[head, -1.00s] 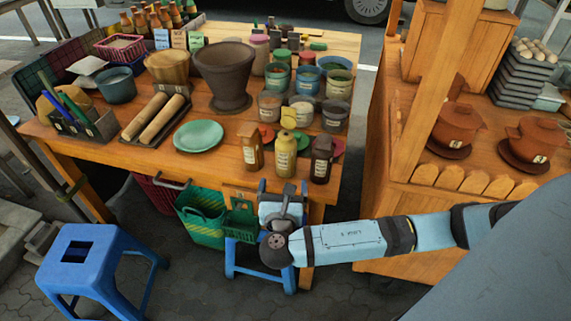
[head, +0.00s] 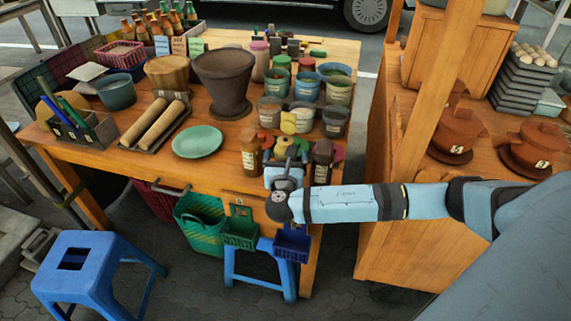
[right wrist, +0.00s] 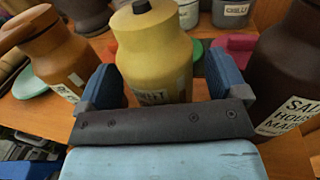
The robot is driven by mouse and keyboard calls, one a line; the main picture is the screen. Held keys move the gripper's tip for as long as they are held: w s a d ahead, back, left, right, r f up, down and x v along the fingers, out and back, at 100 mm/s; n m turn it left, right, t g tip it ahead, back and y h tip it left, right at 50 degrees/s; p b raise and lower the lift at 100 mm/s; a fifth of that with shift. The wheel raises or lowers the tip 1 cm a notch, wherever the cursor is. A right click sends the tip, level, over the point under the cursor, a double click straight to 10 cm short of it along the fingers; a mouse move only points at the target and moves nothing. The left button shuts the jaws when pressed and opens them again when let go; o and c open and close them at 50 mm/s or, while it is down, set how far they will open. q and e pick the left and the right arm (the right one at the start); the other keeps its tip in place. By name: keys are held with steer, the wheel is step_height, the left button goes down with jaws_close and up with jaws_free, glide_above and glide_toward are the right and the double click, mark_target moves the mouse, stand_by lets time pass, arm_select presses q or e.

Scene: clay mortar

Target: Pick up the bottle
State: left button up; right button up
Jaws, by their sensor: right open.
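The yellow bottle (right wrist: 152,45) stands upright between my right gripper's two fingers in the right wrist view. It has a dark cap and a partly hidden label. My right gripper (right wrist: 163,75) is open around it; a gap shows near the right finger. In the head view the gripper (head: 286,166) is at the table's front edge and hides most of this bottle. A brown bottle (head: 250,152) stands to its left and a dark bottle (head: 322,160) to its right. My left gripper is not in view.
The wooden table (head: 215,174) also holds a green plate (head: 197,141), two rolling pins (head: 158,122), a large dark pot (head: 224,82) and several jars. Green baskets (head: 200,223) and a blue stool (head: 85,268) are in front. A wooden shelf unit (head: 385,165) stands at right.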

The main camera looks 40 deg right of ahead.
steer(key=c, duration=1.1)
steer(key=shift+o, duration=0.2)
steer(key=shift+r, duration=0.2)
